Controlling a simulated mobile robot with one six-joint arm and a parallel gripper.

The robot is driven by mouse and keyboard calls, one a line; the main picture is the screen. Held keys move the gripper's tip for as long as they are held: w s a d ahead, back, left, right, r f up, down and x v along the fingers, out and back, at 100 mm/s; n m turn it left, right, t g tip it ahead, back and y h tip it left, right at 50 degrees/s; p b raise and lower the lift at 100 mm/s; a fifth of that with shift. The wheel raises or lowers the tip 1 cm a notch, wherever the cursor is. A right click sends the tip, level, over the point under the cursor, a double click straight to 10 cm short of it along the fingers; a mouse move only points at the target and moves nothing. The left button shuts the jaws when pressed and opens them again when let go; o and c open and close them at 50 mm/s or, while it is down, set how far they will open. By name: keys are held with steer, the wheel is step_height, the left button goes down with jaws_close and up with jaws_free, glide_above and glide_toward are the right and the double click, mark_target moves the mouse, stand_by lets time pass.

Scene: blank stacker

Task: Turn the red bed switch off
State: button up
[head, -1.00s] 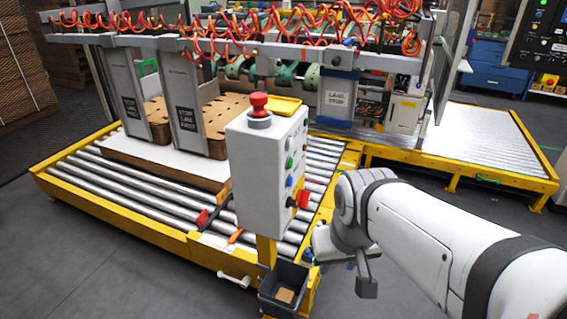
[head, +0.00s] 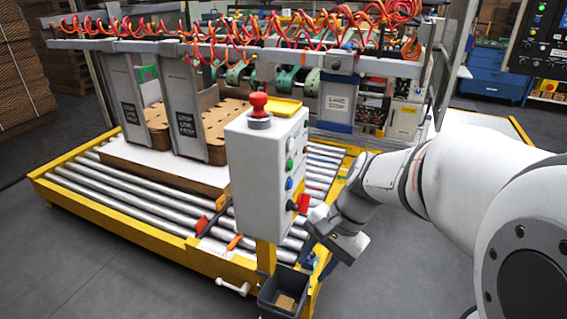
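A grey control box (head: 255,180) stands on a yellow post at the front of the roller bed. The red switch (head: 304,201), with a dark part beside it, sticks out low on the box's right face. Its exact position is too small to read. My gripper (head: 328,232) is just right of and below the red switch, at the end of my white arm. It appears close to the switch, but I cannot tell whether it touches. Its fingers are seen edge-on, so its opening is unclear.
Green (head: 290,164) and blue (head: 289,183) buttons sit above the switch. A dark bin (head: 284,291) hangs below. Open floor (head: 410,285) lies to the right.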

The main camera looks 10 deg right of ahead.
steer(key=w+f+m+y+b, duration=0.1)
steer(key=w+f+m+y, duration=0.15)
steer(key=w+m, duration=0.3)
steer(key=m+t+y+b, duration=0.4)
steer(key=m+t+y, duration=0.45)
steer(key=m, duration=0.95)
glide_toward(304, 203)
steer(key=w+x, duration=0.1)
steer(key=x, duration=0.6)
steer(key=shift+t, duration=0.45)
steer(key=shift+w+a+f, duration=0.1)
steer(key=shift+f, duration=0.05)
steer(key=shift+c, duration=0.4)
jaws_close()
